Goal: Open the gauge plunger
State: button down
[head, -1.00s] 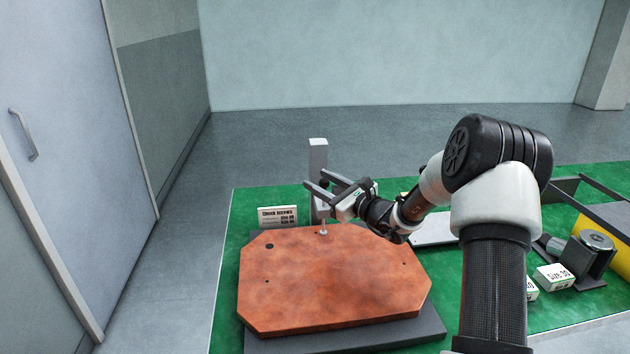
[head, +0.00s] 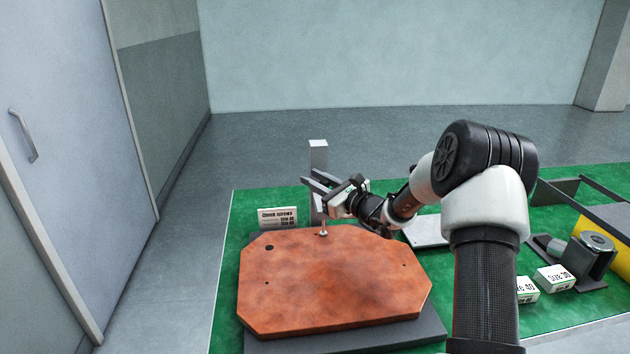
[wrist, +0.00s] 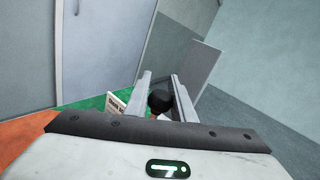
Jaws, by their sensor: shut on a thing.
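The gauge is a grey upright post (head: 318,160) standing at the back edge of the orange-brown plate. Its thin plunger pin (head: 323,231) shows below my gripper, with its lower end at the plate's back edge. My gripper (head: 312,180) is beside the upper part of the post. In the wrist view, a round black knob (wrist: 160,100) sits between my two fingers, and my gripper is shut on it. In the head view the knob is hidden by the fingers. The plunger's middle part is also covered there.
The orange-brown plate (head: 330,280) lies on a dark base on the green mat (head: 240,225). A label card (head: 277,218) stands left of the post. White size boxes (head: 554,278) and a metal cylinder holder (head: 590,255) are at the right. A wall and door are left.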

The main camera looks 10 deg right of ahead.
jog(key=shift+r, duration=0.6)
jog(key=c, duration=1.5)
grip_release()
jog(key=p+v, duration=0.1)
jog(key=v, duration=1.6)
jog(key=shift+s+d, duration=0.15)
jog(key=shift+s, duration=0.05)
